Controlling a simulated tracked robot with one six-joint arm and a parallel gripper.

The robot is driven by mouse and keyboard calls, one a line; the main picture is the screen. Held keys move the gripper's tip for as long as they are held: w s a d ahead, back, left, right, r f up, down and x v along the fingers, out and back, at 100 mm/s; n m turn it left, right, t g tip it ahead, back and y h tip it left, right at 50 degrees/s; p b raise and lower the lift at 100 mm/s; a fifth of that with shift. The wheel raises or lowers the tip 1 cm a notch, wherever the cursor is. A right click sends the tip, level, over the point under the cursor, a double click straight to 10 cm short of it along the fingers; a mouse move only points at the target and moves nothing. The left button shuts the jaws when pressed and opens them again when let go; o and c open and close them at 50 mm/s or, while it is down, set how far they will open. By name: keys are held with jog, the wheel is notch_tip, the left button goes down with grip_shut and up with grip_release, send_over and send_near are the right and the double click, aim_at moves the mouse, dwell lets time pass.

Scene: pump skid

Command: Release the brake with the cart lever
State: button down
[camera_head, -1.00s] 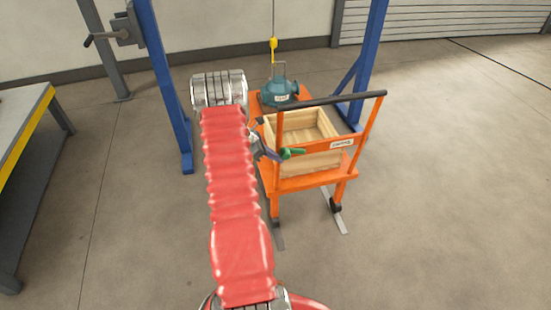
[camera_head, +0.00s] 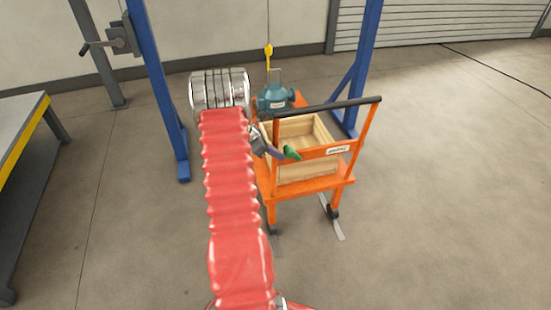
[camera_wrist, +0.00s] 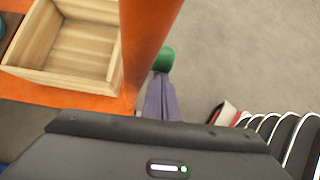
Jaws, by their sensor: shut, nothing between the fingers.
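The orange cart (camera_head: 312,186) stands ahead, to the right of my arm. The cart lever shows as a green grip (camera_head: 292,153) on the cart's near left side, slanting down to the right. The green grip also shows in the wrist view (camera_wrist: 164,59), just beyond my fingers. My gripper (camera_head: 277,153) is shut and empty, its bluish-purple fingers against or very close to the green grip; I cannot tell whether they touch. In the wrist view the fingers (camera_wrist: 162,98) are together beside the orange cart post (camera_wrist: 146,40). The lever's pivot and the brake are hidden.
The cart carries a wooden crate (camera_head: 292,170) under a black push bar (camera_head: 330,106). A teal pump (camera_head: 275,98) stands behind it under a yellow hook (camera_head: 268,55). Blue posts (camera_head: 160,95) flank them. The floor to the right is clear.

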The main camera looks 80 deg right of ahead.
jog(key=shift+s+r, duration=0.1)
jog(key=shift+r, duration=0.05)
dwell(0.5)
jog(key=w+a+f, duration=0.2)
jog(key=w, duration=0.1)
notch_tip(320, 180, up, 10)
jog(key=w, duration=0.1)
jog(key=shift+a, duration=0.15)
jog(key=shift+m, duration=0.3)
dwell(0.7)
